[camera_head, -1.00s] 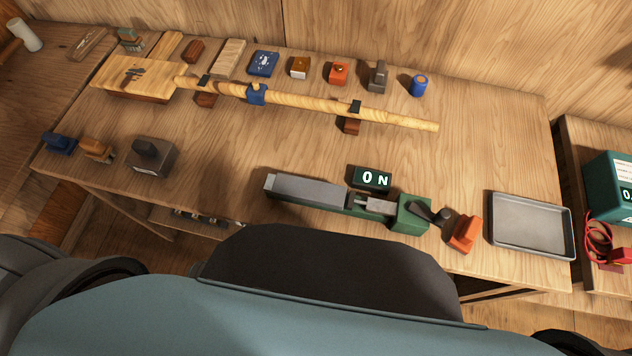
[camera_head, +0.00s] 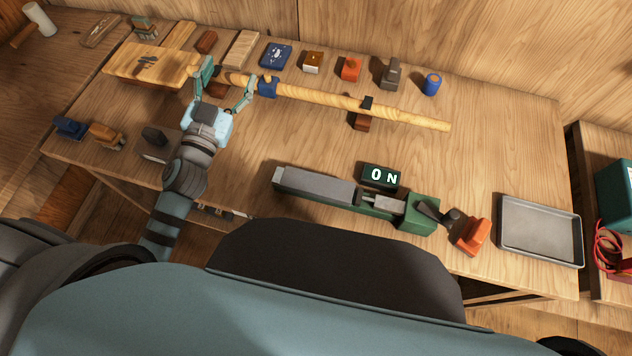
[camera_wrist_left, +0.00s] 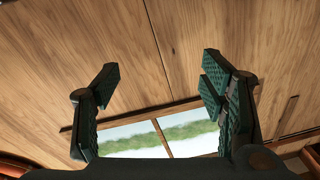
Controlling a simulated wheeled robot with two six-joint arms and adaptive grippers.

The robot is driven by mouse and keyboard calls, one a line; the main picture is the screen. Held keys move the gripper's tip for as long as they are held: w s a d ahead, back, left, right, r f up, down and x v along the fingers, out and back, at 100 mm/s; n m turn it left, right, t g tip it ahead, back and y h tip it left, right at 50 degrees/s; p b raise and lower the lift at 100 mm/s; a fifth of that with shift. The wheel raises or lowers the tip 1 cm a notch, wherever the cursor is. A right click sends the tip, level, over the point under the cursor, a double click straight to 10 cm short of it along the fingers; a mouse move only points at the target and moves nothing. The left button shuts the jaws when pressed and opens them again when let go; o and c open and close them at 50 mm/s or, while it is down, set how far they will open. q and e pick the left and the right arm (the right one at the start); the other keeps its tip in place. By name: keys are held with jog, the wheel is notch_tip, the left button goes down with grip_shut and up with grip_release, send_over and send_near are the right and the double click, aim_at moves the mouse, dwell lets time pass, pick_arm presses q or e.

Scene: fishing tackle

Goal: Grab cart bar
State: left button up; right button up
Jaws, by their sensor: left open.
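I cannot make out a cart bar in either view. My left gripper (camera_head: 229,76) is open over the far left part of the workbench in the head view. Its two fingers appear on either side of a stretch of a long pale wooden pole (camera_head: 330,101); I cannot tell its height above it. In the left wrist view the open fingers (camera_wrist_left: 158,84) have nothing between them; a plank wall (camera_wrist_left: 160,40) and a window (camera_wrist_left: 140,140) lie beyond. My right gripper is not in view.
Several small blocks line the back edge. A side table with a teal box (camera_head: 616,190) stands at right.

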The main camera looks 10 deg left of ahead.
pick_arm(q)
jog(key=w+d+r+m+h, duration=0.2)
jog(key=d+r+m+h, duration=0.1)
jog(key=d+m+h, duration=0.3)
jog(key=m+g+h, duration=0.7)
jog(key=m+g, duration=0.2)
jog(key=g, duration=1.1)
send_near(315, 183)
jog(key=p+x, duration=0.1)
jog(key=x, duration=0.8)
jog(key=shift+d, duration=0.1)
jog(key=c, duration=1.5)
